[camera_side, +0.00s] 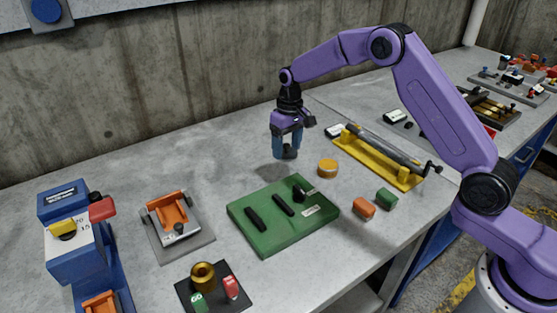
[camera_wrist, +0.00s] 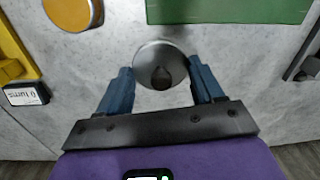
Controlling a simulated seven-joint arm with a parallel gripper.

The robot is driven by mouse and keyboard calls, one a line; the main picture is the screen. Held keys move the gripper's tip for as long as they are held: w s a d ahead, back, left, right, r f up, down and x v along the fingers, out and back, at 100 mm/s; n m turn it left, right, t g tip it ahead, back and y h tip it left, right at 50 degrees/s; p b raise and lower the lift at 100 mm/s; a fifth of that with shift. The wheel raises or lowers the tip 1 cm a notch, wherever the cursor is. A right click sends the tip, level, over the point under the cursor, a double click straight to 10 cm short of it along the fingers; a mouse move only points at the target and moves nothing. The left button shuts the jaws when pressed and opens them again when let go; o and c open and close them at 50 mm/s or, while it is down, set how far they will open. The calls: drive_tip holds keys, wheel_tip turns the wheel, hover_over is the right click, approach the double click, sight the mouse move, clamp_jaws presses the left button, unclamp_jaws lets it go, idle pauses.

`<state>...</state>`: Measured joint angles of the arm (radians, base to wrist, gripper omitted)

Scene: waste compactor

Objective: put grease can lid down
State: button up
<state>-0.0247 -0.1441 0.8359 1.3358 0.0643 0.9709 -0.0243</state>
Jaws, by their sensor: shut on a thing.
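My gripper (camera_side: 285,150) is over the grey bench, left of the grease can (camera_side: 328,168) and behind the green board. It is shut on the grease can lid, a round grey metal disc with a dark knob in the wrist view (camera_wrist: 150,54). The blue fingers (camera_wrist: 160,82) hold it from both sides. In the side view the fingers largely hide the lid, and I cannot tell its height above the bench. The can stands apart from it, a short silver cylinder with orange on top. It also shows at the wrist view's top left (camera_wrist: 68,11).
A green board (camera_side: 262,235) with black parts lies in front of the gripper. A yellow fixture (camera_side: 385,166) with a grey tube stands to the right. Bare bench (camera_side: 220,160) lies left of the gripper.

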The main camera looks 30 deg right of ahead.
sight(278, 169)
drive_tip(key=w+f, duration=0.3)
drive_tip(key=f, duration=0.1)
drive_tip(key=shift+w+a, duration=0.15)
drive_tip(key=shift+a, duration=0.1)
drive_tip(key=shift+f, duration=1.6)
drive_tip(key=shift+f, duration=0.15)
drive_tip(key=o, duration=1)
wheel_tip(278, 169, up, 12)
drive_tip(key=shift+d, duration=0.3)
drive_tip(key=shift+w+r, duration=0.1)
drive_tip(key=shift+r, duration=0.1)
